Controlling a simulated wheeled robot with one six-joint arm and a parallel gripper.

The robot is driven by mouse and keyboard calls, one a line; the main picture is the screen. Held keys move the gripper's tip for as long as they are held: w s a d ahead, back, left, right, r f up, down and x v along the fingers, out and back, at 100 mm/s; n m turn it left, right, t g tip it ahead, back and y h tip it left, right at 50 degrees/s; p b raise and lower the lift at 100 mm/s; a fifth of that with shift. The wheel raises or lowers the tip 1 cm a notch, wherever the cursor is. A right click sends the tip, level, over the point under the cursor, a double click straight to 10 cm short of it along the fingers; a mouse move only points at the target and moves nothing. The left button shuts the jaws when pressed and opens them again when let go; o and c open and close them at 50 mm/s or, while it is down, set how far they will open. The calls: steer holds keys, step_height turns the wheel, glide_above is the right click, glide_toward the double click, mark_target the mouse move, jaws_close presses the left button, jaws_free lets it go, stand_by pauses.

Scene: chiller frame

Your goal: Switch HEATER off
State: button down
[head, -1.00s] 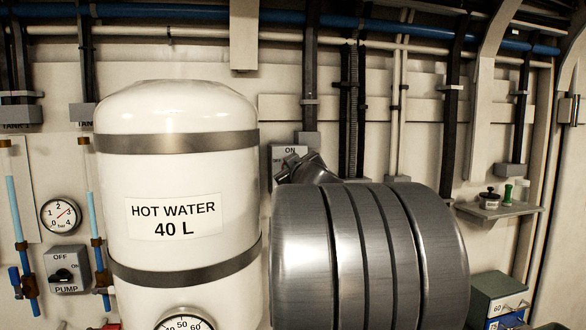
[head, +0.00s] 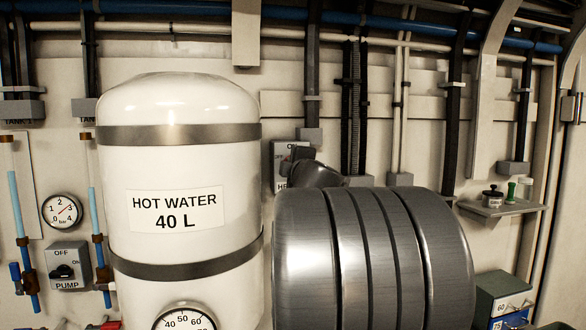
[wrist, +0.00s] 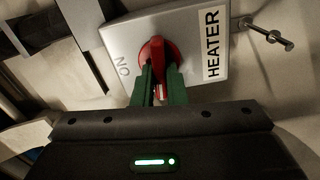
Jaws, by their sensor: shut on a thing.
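The HEATER switch box (wrist: 190,30) is a pale grey box with a red rotary knob (wrist: 158,52) in the wrist view. Its ON mark is left of the knob and the HEATER label is to the right; no OFF mark shows. My gripper (wrist: 160,92) has its green fingers shut on the knob's red handle.
The white HOT WATER tank (head: 180,105) stands close on the left of my arm. Left of it are a PUMP switch (head: 66,270) and a pressure gauge (head: 62,210). A metal rod (wrist: 265,33) sticks out beside the box. A small shelf (head: 500,207) is at right.

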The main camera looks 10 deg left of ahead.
steer(key=shift+f+n, duration=0.1)
steer(key=shift+n, duration=0.8)
steer(key=c, duration=1.5)
jaws_free()
steer(key=shift+o, duration=0.2)
steer(key=shift+s, duration=0.15)
steer(key=p+v, duration=0.1)
steer(key=v, duration=1.2)
steer(key=shift+s+p, duration=0.3)
